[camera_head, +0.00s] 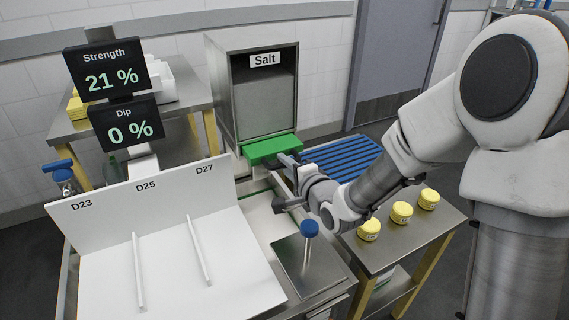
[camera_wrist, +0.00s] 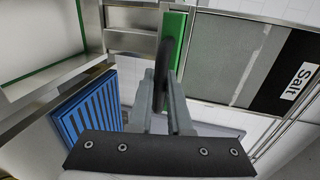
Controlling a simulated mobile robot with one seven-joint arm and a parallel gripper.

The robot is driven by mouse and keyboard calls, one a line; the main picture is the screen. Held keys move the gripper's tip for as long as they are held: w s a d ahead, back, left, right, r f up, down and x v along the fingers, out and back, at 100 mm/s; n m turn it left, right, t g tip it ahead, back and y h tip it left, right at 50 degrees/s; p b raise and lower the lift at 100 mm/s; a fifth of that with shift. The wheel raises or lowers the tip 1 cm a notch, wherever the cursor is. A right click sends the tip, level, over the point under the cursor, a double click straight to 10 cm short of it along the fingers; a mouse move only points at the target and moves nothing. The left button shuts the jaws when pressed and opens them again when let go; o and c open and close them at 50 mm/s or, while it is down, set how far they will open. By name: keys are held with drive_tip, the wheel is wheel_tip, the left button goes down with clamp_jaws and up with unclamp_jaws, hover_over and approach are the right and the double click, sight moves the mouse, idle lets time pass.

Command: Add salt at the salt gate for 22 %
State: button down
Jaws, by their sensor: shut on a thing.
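The salt hopper (camera_head: 225,85) is a steel box with a dark opening and the label "Salt" (camera_head: 264,60). Its green salt gate (camera_head: 270,149) sits at the foot of the opening; the wrist view shows it as a green strip (camera_wrist: 174,42). My gripper (camera_head: 287,162) is at the gate's front. In the wrist view my gripper (camera_wrist: 164,92) is shut on a dark curved handle (camera_wrist: 164,62) by the green strip. The upper display (camera_head: 107,74) reads Strength 21 %. The display below it (camera_head: 127,123) reads Dip 0 %. No falling salt is visible.
A white divided tray (camera_head: 168,265) labelled D23, D25 and D27 stands front left. A blue-knobbed lever (camera_head: 309,229) rises near my forearm. Several yellow-topped tubs, one of them here (camera_head: 402,211), stand on a steel table at right. A blue slatted rack (camera_head: 345,165) lies behind my arm.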

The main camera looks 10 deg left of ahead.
drive_tip(key=shift+s+d, duration=0.25)
drive_tip(key=shift+s, duration=0.05)
drive_tip(key=c, duration=0.8)
unclamp_jaws()
drive_tip(key=shift+w, duration=0.1)
drive_tip(key=shift+c, duration=0.2)
